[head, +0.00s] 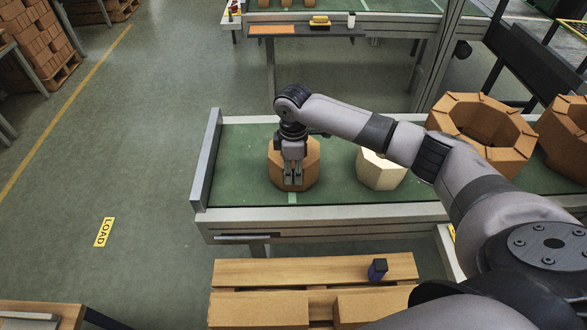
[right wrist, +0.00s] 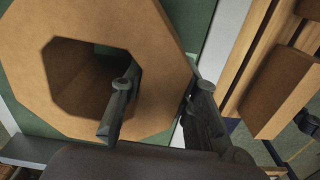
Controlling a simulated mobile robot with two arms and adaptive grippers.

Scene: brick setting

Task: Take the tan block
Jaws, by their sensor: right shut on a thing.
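The tan block (head: 310,165) is an octagonal block that stands near the left end of the green conveyor (head: 235,165). The right wrist view shows the tan block (right wrist: 158,60) close up, with a large octagonal opening in it. My right gripper (head: 293,181) is shut on the block's wall on its near side. In the right wrist view one finger of the right gripper (right wrist: 160,115) reaches into the opening and the other lies along the outer face. Whether the block touches the belt is hard to tell. My left gripper is not in view.
A large orange-brown octagonal ring (head: 500,155) is farther right. A grey end plate (head: 207,160) closes the belt's left end. A wooden pallet (head: 310,270) lies in front.

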